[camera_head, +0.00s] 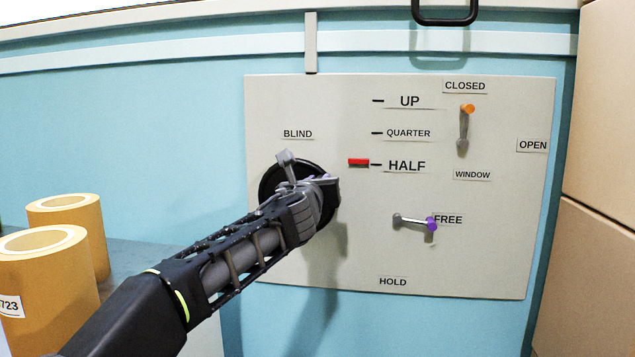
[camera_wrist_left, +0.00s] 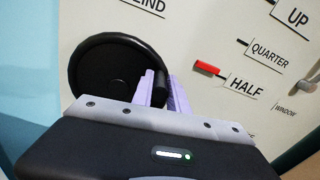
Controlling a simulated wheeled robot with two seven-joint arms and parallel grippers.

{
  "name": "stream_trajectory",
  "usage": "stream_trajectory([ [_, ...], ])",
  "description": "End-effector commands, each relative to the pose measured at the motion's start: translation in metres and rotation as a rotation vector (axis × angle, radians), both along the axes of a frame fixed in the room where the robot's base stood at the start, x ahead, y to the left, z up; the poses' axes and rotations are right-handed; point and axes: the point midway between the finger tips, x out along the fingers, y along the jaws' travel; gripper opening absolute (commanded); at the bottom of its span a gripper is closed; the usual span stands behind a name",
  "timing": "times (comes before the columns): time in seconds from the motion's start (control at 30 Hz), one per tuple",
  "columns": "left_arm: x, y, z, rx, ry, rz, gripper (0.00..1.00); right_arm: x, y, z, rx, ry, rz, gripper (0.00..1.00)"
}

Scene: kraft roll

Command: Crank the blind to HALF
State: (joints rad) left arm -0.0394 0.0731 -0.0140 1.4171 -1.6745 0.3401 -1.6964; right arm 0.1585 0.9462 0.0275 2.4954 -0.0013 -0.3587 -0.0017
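The black round BLIND crank wheel (camera_head: 268,186) is on the pale panel, partly hidden behind my left gripper (camera_head: 318,190). In the left wrist view the wheel (camera_wrist_left: 105,75) shows with its black handle (camera_wrist_left: 160,88) at its right side. The pale purple fingers of my left gripper (camera_wrist_left: 162,95) stand on both sides of this handle and appear closed on it. The red blind pointer (camera_head: 358,162) is beside the HALF mark (camera_head: 406,166), almost level with its tick; it also shows in the left wrist view (camera_wrist_left: 206,68). My right gripper is not in view.
The orange-tipped WINDOW lever (camera_head: 463,130) points up to CLOSED. The purple-tipped lever (camera_head: 414,222) points right to FREE. Kraft rolls (camera_head: 45,285) stand at the lower left. Large tan boxes (camera_head: 605,110) are on the right.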

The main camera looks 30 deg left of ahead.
Motion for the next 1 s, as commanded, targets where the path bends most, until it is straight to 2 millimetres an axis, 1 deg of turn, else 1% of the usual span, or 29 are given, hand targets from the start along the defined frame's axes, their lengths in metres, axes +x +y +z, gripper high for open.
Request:
stream_trajectory([
  [0.03,0.001,-0.001,-0.001,0.0,0.001,-0.002,0.24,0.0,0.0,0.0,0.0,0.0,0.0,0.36],
  [0.2,0.0,0.0,0.0,0.0,0.0,0.0,0.38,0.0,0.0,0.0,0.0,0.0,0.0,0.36],
  [0.23,0.0,0.0,0.0,0.0,0.0,0.001,0.39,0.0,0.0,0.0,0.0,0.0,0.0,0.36],
  [0.47,-0.001,0.001,0.001,0.0,-0.001,0.002,0.39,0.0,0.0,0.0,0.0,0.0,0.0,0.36],
  [0.57,-0.004,0.0,0.001,0.001,-0.002,0.001,0.39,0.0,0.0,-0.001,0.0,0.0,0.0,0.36],
  [0.67,-0.013,-0.004,0.001,0.0,-0.003,0.001,0.39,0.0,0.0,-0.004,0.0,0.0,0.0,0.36],
  [0.9,-0.051,-0.016,0.0,0.001,-0.003,0.001,0.39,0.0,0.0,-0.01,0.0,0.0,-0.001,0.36],
  [1.0,-0.064,-0.022,0.001,0.001,-0.002,-0.001,0.39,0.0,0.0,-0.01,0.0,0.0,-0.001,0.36],
])
